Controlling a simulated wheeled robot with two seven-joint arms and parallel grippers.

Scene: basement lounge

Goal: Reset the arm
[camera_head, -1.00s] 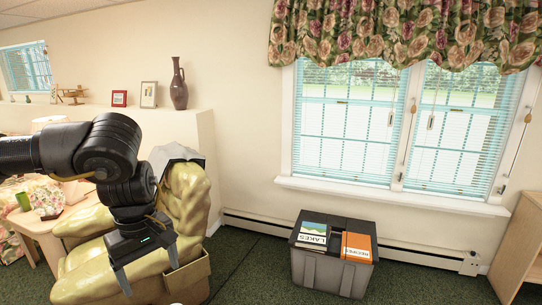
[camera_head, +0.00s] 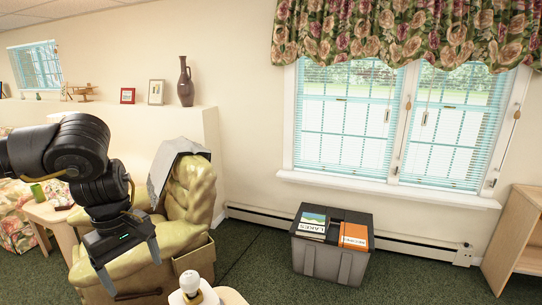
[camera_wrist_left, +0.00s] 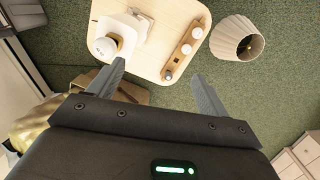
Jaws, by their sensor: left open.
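My left arm comes in from the left in the head view. Its gripper (camera_head: 129,266) points down, open and empty, in front of the yellow-green armchair (camera_head: 195,190). In the left wrist view the two fingers of this gripper (camera_wrist_left: 158,70) are spread apart with nothing between them. Beyond the fingertips is a small light wood table (camera_wrist_left: 150,55). My right gripper is not in view.
The table holds a white lamp-like item (camera_wrist_left: 106,47) and a wooden holder (camera_wrist_left: 184,50) with round white bulbs. A lampshade (camera_wrist_left: 238,38) is on the green carpet. A grey crate (camera_head: 330,264) with books stands below the window; carpet around it is clear.

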